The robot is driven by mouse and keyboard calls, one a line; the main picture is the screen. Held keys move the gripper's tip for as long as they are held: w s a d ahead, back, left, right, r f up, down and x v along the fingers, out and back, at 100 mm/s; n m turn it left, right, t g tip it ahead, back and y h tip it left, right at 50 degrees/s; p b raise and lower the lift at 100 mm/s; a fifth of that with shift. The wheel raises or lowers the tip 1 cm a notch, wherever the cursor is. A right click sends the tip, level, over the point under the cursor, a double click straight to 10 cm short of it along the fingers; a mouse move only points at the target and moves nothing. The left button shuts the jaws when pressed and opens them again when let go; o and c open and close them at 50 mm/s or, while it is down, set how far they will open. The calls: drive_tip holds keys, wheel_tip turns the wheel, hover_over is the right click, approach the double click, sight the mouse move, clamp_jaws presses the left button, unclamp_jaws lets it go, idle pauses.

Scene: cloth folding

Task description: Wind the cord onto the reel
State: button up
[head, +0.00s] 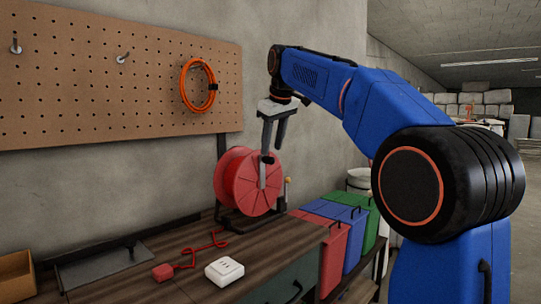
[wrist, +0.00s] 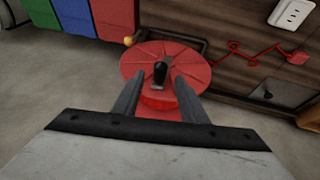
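The red reel (head: 238,178) stands on a dark frame on the wooden bench, with a grey crank arm (head: 263,175) and a black crank knob (head: 267,158) on its face. The red cord (head: 205,247) lies in loose bends on the bench, with a red plug (head: 162,272) at its near end. My gripper (head: 272,150) points down at the knob and is open. In the wrist view the fingers (wrist: 158,80) stand either side of the knob (wrist: 160,72), with gaps visible. The reel (wrist: 140,57) lies beyond them; its lower part is partly hidden by my gripper.
A white socket box (head: 225,272) sits on the bench (head: 150,290) near the plug. Red, blue and green bins (head: 345,235) stand right of the reel. An orange cord coil (head: 198,86) hangs on the pegboard (head: 80,90) behind. A brown box (head: 15,272) is at left.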

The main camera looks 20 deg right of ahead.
sight(271, 154)
drive_tip(key=shift+x, duration=2.1)
clamp_jaws()
